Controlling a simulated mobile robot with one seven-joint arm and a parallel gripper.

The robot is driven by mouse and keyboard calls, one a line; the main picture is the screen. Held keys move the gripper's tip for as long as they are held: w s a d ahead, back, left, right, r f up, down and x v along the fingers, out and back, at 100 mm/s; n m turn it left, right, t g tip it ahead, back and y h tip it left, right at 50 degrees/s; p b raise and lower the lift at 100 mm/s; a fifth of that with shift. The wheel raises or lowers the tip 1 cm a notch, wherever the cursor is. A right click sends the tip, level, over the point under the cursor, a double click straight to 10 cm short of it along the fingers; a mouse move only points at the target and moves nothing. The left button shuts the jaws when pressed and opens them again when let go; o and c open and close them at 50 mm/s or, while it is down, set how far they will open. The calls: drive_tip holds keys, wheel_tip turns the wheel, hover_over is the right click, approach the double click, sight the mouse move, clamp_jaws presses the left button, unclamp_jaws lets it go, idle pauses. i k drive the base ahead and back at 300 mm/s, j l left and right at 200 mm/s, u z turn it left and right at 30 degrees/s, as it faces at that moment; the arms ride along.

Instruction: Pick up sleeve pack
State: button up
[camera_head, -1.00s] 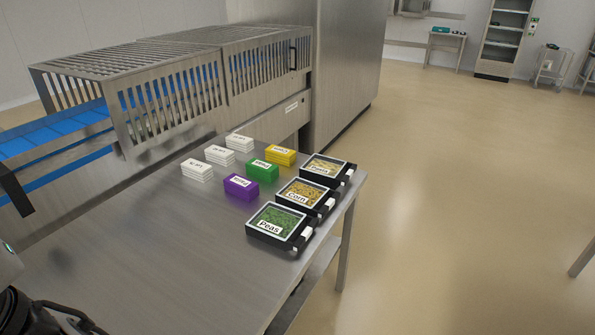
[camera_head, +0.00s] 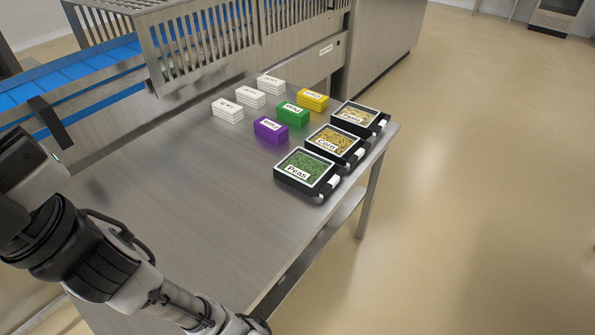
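Small stacked packs stand on the steel table (camera_head: 180,200). The coloured ones are a purple pack (camera_head: 269,130), a green pack (camera_head: 291,114) and a yellow pack (camera_head: 312,100), each with a white label on top. Behind them stand three white stacks: a near one (camera_head: 227,111), a middle one (camera_head: 250,97) and a far one (camera_head: 270,85). Their labels are too small to read surely, and I cannot tell which is the sleeve pack. My arm shows at lower left, away from the packs. My gripper is not in view.
Three black trays line the table's right edge: Peas (camera_head: 308,173), Corn (camera_head: 337,143) and a third with pale contents (camera_head: 361,117). A barred metal guard (camera_head: 190,45) and blue conveyor (camera_head: 70,72) stand behind the table. The table's near left is clear.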

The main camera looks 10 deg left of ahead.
sight(276, 133)
drive_tip(key=z, duration=0.1)
drive_tip(key=i+l+u, duration=0.1)
drive_tip(key=i+l, duration=0.3)
drive_tip(key=i+l+u, duration=0.2)
drive_tip(key=l+u, duration=0.15)
drive_tip(key=l, duration=0.15)
drive_tip(key=i+l+u, duration=0.1)
drive_tip(key=l+u, duration=0.2)
drive_tip(key=l, duration=0.25)
drive_tip(key=l+u, duration=0.35)
drive_tip(key=l, duration=0.2)
drive_tip(key=i, duration=0.05)
